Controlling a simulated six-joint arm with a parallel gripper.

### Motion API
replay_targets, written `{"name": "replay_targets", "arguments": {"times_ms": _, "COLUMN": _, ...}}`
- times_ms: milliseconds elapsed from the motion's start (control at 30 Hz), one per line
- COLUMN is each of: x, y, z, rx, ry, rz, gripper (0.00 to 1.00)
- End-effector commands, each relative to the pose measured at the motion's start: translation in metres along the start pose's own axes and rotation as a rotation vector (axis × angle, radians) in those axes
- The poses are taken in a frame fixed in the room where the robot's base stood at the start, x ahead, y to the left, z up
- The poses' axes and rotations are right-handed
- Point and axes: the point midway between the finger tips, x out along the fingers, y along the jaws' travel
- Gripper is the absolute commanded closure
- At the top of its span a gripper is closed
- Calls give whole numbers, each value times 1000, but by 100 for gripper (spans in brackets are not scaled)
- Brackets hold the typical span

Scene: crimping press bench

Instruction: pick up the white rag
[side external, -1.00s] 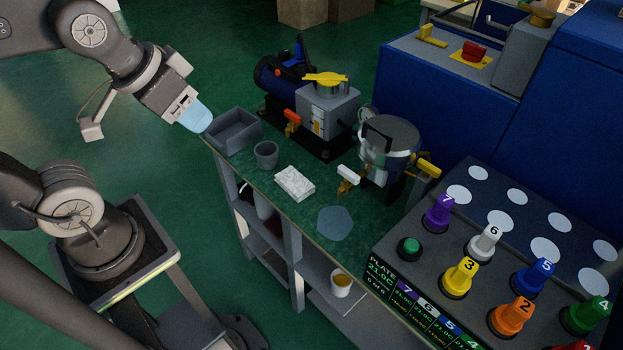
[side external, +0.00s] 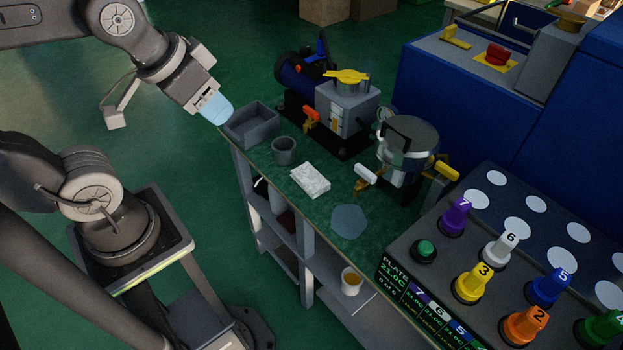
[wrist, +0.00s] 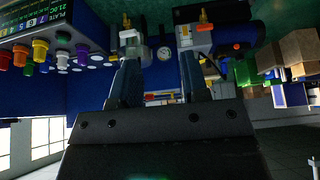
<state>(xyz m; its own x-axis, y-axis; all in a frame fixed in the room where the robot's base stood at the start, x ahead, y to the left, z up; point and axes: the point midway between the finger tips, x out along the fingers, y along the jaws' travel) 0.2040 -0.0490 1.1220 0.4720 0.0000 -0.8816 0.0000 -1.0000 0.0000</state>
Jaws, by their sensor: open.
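The white rag (side external: 310,179) lies as a folded, speckled pad on the green bench top, near the front edge. My gripper (side external: 216,108), with light blue fingers, is above the bench's far left end, by the grey bin and well up and left of the rag. In the wrist view my gripper (wrist: 158,80) shows two dark fingers spread apart with nothing between them. The rag does not show in the wrist view.
A grey bin (side external: 252,126) and grey cup (side external: 284,151) stand left of the rag; a flat grey-blue disc (side external: 349,221) lies to its right. A pump (side external: 345,108) and lidded pot (side external: 407,145) stand behind. A knobbed control panel (side external: 480,260) is at right.

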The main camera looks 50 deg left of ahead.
Motion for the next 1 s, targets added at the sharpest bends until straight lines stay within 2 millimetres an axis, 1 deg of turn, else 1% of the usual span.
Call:
{"name": "replay_targets", "arguments": {"times_ms": 200, "x": 0, "y": 0, "z": 0, "rx": 0, "ry": 0, "rz": 0, "gripper": 58}}
{"name": "replay_targets", "arguments": {"times_ms": 700, "x": 0, "y": 0, "z": 0, "rx": 0, "ry": 0, "rz": 0, "gripper": 10}}
{"name": "replay_targets", "arguments": {"times_ms": 733, "x": 0, "y": 0, "z": 0, "rx": 0, "ry": 0, "rz": 0, "gripper": 8}}
{"name": "replay_targets", "arguments": {"times_ms": 1000, "x": 2, "y": 0, "z": -3, "rx": -20, "ry": -9, "rz": -4, "gripper": 8}}
